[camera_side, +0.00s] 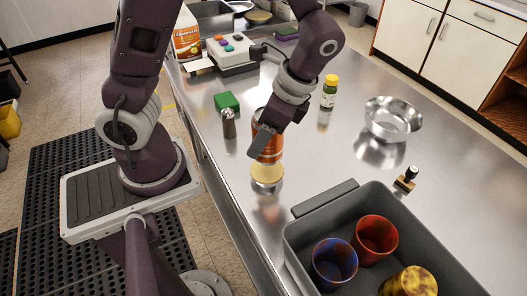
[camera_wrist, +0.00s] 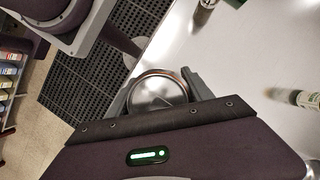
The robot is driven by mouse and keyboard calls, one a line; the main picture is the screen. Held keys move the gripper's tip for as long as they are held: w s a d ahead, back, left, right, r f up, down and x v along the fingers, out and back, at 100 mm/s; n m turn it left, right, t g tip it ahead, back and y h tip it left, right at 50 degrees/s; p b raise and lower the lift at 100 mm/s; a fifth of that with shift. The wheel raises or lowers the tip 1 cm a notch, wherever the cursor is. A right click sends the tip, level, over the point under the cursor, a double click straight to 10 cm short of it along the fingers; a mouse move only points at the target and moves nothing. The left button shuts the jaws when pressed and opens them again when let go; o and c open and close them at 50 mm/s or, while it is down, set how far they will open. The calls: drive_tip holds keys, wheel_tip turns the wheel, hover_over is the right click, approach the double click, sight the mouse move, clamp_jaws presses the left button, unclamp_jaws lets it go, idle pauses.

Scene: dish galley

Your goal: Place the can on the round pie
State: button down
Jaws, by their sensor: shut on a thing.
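The orange-red can (camera_side: 270,150) is held upright between the fingers of my gripper (camera_side: 262,138). In the wrist view, the can's round metal top (camera_wrist: 158,92) sits between the two grey fingers of my gripper (camera_wrist: 160,86). The round pie (camera_side: 267,174), a tan disc, lies on the steel counter directly below the can in the side view. The can's lower end is just above or at the pie; I cannot tell whether they touch. The pie is hidden in the wrist view.
A grey bin (camera_side: 312,212) with several coloured cups stands at the front right. A pepper mill (camera_side: 229,124), a green block (camera_side: 227,101), a yellow-capped bottle (camera_side: 328,93), a steel bowl (camera_side: 392,120) and a small stamp-like item (camera_side: 406,179) stand around. The counter's middle right is clear.

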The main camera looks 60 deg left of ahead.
drive_tip(key=shift+f, duration=1.95)
drive_tip(key=shift+c, duration=2.1)
unclamp_jaws()
drive_tip(key=shift+f, duration=0.1)
drive_tip(key=v, duration=1.2)
drive_tip(key=s+r+n+t+h, duration=0.1)
drive_tip(key=r, duration=0.1)
drive_tip(key=s+r+n+t+h, duration=0.1)
drive_tip(key=s+r, duration=0.1)
drive_tip(key=s+a+r+n+t, duration=0.1)
drive_tip(key=r, duration=0.1)
drive_tip(key=shift+s+a+n+h, duration=0.2)
drive_tip(key=shift+n+h, duration=0.1)
drive_tip(key=shift+h, duration=0.1)
drive_tip(key=s+r+n+t, duration=0.2)
drive_tip(key=s+n+t, duration=0.3)
drive_tip(key=s, duration=0.1)
drive_tip(key=shift+s+a+t, duration=0.2)
drive_tip(key=shift+a+t, duration=0.05)
drive_tip(key=shift+t, duration=0.15)
